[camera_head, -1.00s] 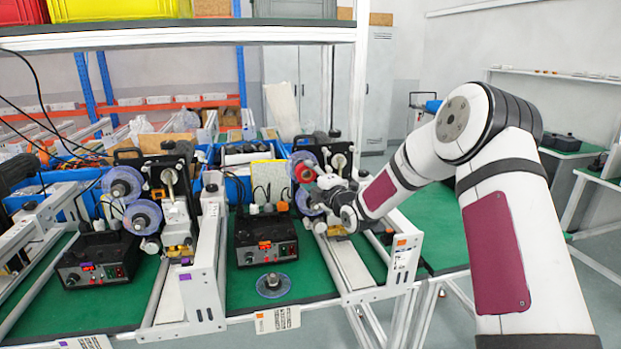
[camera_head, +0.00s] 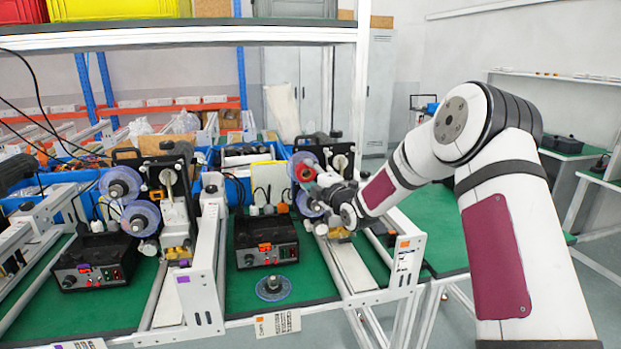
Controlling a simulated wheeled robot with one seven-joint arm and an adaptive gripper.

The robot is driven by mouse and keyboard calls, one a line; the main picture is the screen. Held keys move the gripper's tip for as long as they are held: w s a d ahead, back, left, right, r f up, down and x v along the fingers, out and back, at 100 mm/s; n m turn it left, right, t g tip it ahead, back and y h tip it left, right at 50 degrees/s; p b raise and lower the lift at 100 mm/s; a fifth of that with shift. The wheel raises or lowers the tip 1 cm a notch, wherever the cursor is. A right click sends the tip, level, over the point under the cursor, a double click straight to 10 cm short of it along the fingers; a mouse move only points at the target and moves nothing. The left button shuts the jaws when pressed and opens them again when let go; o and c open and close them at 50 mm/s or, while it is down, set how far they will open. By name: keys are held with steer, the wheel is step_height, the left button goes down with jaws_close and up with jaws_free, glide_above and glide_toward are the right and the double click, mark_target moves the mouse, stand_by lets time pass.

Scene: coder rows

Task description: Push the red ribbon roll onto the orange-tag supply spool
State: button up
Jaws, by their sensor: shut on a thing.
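The red ribbon roll (camera_head: 306,172) is at the upper reel of the right-hand coder machine, in front of a clear disc (camera_head: 298,160). It appears to sit at the disc's centre, but I cannot tell how far it is on the spool, which it hides. My gripper (camera_head: 318,181) is shut on the red roll from the right and partly covers it. A second clear disc (camera_head: 309,203) sits just below. An orange tag (camera_head: 264,247) shows on the black control box (camera_head: 266,241) of the same machine.
A loose clear disc with a dark hub (camera_head: 272,288) lies on the green bench top (camera_head: 236,297) at the front. The left-hand coder with purple tags (camera_head: 146,207) stands to the left. A white frame rail (camera_head: 405,268) runs beneath my forearm.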

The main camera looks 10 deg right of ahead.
steer(key=shift+w+b, duration=0.95)
steer(key=shift+w, duration=0.1)
steer(key=shift+r, duration=0.1)
steer(key=o, duration=1.1)
steer(key=shift+o, duration=0.2)
steer(key=s+d+r+m+g+h, duration=0.15)
steer(key=s+m, duration=0.25)
steer(key=s, duration=0.6)
steer(key=s+r+m+g+h, duration=0.2)
steer(key=s+m+g, duration=0.1)
steer(key=s, duration=0.6)
steer(key=s+d+r+m+g+h, duration=0.15)
steer(key=s+m, duration=0.25)
steer(key=s, duration=0.6)
steer(key=s+a+f+m+g, duration=0.1)
steer(key=s+m+g, duration=0.2)
steer(key=s, duration=1.1)
steer(key=s+a+f+m+g, duration=0.1)
steer(key=s+m+g, duration=0.3)
steer(key=s, duration=0.9)
steer(key=a+m, duration=0.1)
steer(key=m, duration=0.1)
steer(key=shift+s+a+m+y, duration=0.25)
steer(key=shift+s+m+y, duration=0.05)
steer(key=shift+s+m, duration=0.1)
